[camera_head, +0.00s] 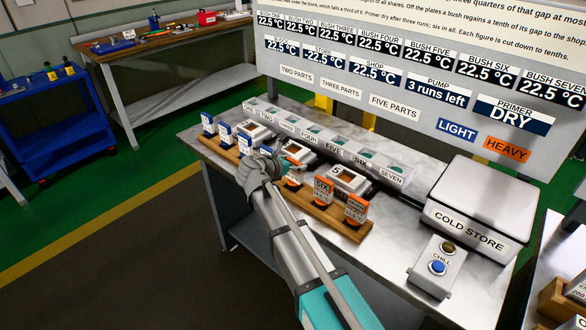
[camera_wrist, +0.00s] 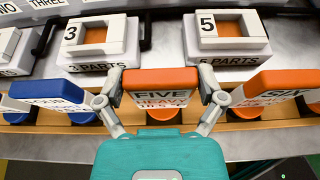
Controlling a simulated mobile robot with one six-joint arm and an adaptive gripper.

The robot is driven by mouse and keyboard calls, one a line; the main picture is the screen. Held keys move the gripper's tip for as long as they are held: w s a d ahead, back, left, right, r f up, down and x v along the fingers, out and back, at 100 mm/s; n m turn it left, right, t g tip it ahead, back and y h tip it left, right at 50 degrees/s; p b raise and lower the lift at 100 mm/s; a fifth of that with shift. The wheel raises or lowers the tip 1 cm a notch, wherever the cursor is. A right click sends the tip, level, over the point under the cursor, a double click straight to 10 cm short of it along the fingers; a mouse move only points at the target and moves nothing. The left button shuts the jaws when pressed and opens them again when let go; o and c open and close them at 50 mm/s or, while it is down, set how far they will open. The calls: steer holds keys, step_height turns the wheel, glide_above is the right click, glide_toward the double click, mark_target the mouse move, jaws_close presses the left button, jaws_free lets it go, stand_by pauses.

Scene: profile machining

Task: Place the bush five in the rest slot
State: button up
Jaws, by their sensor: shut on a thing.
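Bush five is an orange-topped block with a white tag reading FIVE and HEAVY (camera_wrist: 160,78). In the wrist view my gripper (camera_wrist: 159,90) is shut on it, one finger at each side. The block stands upright over the wooden rest rail (camera_head: 366,237), between the blue bush four (camera_wrist: 45,92) and the orange bush six (camera_wrist: 284,84). An orange base shows just below its tag. I cannot tell whether it is fully seated in the slot or slightly above it. In the head view my gripper (camera_head: 271,165) partly hides this part of the rail.
Behind the rail are a 3 PARTS block (camera_wrist: 97,38) and a 5 PARTS block (camera_wrist: 224,30). A numbered slot strip (camera_head: 323,141) runs farther back. The cold store (camera_head: 483,200) and chill button box (camera_head: 438,266) stand at the right. The steel bench between is clear.

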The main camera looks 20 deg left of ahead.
steer(key=shift+f, duration=0.35)
steer(key=o, duration=1)
steer(key=shift+r, duration=0.15)
steer(key=shift+r, duration=0.1)
steer(key=shift+p+v, duration=2.25)
steer(key=shift+v, duration=3.75)
steer(key=shift+d, duration=0.1)
